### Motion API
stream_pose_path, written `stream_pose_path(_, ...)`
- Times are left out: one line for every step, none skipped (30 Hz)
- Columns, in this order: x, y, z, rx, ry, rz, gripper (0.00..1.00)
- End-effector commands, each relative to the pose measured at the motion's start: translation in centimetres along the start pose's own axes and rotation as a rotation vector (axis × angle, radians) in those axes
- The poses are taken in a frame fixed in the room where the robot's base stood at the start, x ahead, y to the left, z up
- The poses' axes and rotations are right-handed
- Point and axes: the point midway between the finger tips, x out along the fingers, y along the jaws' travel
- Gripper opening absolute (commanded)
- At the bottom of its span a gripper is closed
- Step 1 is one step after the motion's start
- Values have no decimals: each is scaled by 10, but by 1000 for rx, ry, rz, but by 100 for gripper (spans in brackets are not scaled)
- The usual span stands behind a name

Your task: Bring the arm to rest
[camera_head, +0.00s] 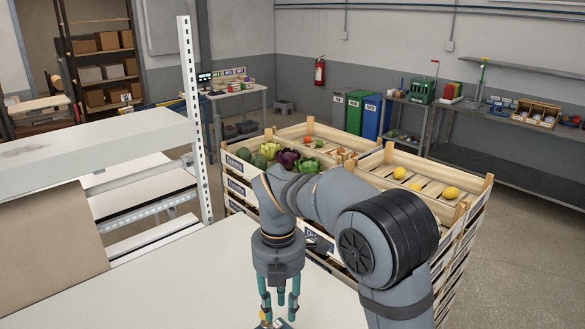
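My arm reaches in from the lower right and bends down over a pale worktop (190,285). My gripper (279,312) points downward at the bottom edge of the view. Its teal fingers stand apart. A small orange-yellow spot shows at the left fingertip, and I cannot tell whether it is part of the gripper or a separate thing. No held object is clearly visible between the fingers. The lowest part of the fingertips is close to the picture edge.
Stacked wooden crates (475,197) stand behind my arm, holding green and purple vegetables (288,158) and yellow fruits (451,192). A perforated metal post (195,120) and a grey shelf (90,140) rise on the left. Bins (372,116) stand farther back. Floor at right is clear.

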Motion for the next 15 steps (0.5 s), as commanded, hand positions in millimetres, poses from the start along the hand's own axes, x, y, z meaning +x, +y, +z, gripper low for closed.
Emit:
stream_pose_path(10, -1, -1, 0, 3, -5, 31)
stream_pose_path(15, -1, -1, 0, 3, -5, 31)
stream_pose_path(23, -2, 0, 0, 3, -5, 31)
stream_pose_path(30, -2, -1, 0, 4, -5, 31)
stream_pose_path(36, -2, -1, 1, 4, -6, 31)
stream_pose_path(44, -2, 0, 1, 3, -5, 31)
stream_pose_path(50, -2, -1, 1, 4, -5, 31)
stream_pose_path(56, -2, -1, 2, 4, -5, 31)
stream_pose_path(63, -1, 0, 1, 3, -5, 31)
stream_pose_path(68, -1, -1, 1, 3, -4, 31)
stream_pose_path(73, -1, -1, 1, 3, -4, 31)
stream_pose_path(79, -1, 0, 1, 2, -3, 31)
stream_pose_path(83, -1, 0, 1, 2, -3, 31)
stream_pose_path(87, -1, -1, 0, 3, -3, 31)
stream_pose_path(92, -1, 0, 0, 2, -2, 31)
